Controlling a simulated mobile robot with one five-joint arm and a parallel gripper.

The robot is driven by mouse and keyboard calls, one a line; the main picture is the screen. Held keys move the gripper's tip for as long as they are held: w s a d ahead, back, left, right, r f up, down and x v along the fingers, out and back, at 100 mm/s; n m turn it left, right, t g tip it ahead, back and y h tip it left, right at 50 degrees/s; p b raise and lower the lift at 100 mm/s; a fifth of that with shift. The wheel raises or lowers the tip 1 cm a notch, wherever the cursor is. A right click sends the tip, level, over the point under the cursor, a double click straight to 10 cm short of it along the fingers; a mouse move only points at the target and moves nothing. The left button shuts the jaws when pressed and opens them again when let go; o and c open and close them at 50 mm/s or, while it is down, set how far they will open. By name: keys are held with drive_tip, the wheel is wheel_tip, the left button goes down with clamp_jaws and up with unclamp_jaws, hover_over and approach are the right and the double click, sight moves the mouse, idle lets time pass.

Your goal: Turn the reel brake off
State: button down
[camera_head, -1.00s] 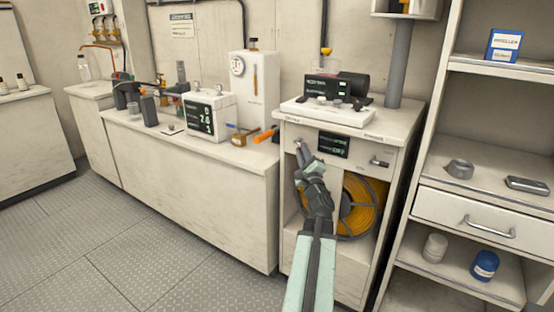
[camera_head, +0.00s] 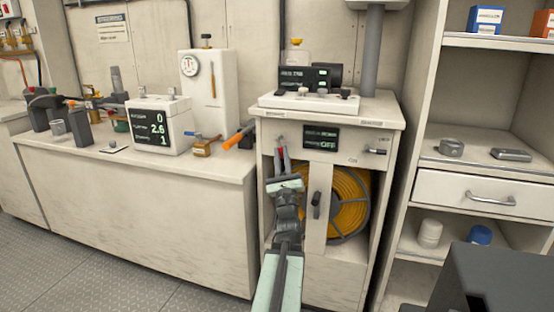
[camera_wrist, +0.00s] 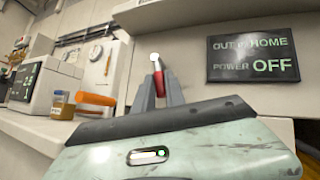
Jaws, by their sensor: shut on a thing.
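The reel cabinet (camera_head: 342,272) holds a yellow-orange hose reel (camera_head: 352,215) behind its open front. A small red-handled lever (camera_wrist: 159,82) with a silver end sits on the upper left of the cabinet's front panel; I take it to be the reel brake. My gripper (camera_head: 281,166) is shut on this lever, and the two grey fingers (camera_wrist: 160,92) flank its red part in the wrist view. The panel display (camera_head: 321,138) is right of the lever; in the wrist view the display (camera_wrist: 251,55) reads HOME and POWER OFF. The fingers partly hide the lever.
A metal handle (camera_head: 376,151) is on the panel's right, and a black handle (camera_head: 317,205) is lower down. An orange-handled tool (camera_head: 238,137) lies near the cabinet's left edge. A shelf unit (camera_head: 397,262) stands close on the right. The floor at left is clear.

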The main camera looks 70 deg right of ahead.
drive_tip(key=shift+d+m, duration=0.15)
drive_tip(key=shift+m, duration=0.15)
drive_tip(key=c, duration=1.4)
unclamp_jaws()
drive_tip(key=shift+f, duration=0.1)
